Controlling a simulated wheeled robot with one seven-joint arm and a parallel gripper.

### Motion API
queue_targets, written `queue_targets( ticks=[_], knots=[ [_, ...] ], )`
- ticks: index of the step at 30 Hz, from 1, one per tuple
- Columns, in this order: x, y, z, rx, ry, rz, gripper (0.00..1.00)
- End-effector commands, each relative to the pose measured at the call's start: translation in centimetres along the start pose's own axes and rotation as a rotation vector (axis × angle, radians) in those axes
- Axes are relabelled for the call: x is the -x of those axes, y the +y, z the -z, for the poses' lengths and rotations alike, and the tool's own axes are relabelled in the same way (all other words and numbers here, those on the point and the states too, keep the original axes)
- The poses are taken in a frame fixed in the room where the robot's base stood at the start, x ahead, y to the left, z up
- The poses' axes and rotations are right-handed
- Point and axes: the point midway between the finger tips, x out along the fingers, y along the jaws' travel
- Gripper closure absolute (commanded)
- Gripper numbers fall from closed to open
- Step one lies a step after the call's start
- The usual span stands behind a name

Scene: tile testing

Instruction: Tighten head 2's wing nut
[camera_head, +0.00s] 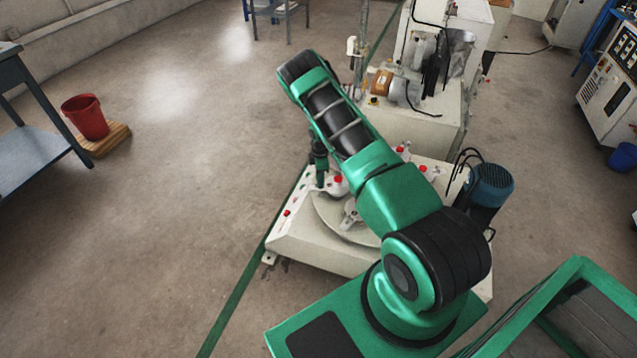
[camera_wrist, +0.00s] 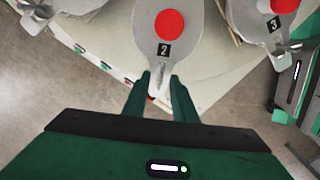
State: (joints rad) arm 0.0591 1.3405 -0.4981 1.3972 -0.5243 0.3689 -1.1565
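Head 2 is a light grey, paddle-shaped part with a red round top and a black "2" label (camera_wrist: 163,49) in the wrist view. Its narrow end points toward my gripper (camera_wrist: 160,80). The two green fingertips stand apart on either side of that narrow end; I cannot tell whether they touch it. In the head view my gripper (camera_head: 320,180) points down over the left side of the white machine (camera_head: 310,248), beside a red-topped head (camera_head: 337,179).
Head 3 (camera_wrist: 274,25) sits to the right in the wrist view, and another grey head (camera_wrist: 30,20) is at upper left. A blue motor (camera_head: 490,185) stands at the machine's right.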

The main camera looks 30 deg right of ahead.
Motion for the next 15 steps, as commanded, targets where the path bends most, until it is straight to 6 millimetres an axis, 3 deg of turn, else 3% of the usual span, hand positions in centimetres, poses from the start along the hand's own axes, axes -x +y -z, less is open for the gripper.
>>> queue_targets(
  ticks=[12,13,15],
  knots=[
    [-0.93,0.0,0.01,0.0,0.0,0.0,0.75],
    [-0.93,0.0,0.01,0.0,0.0,0.0,0.77],
    [-0.93,0.0,0.01,0.0,0.0,0.0,0.94]
  ],
)
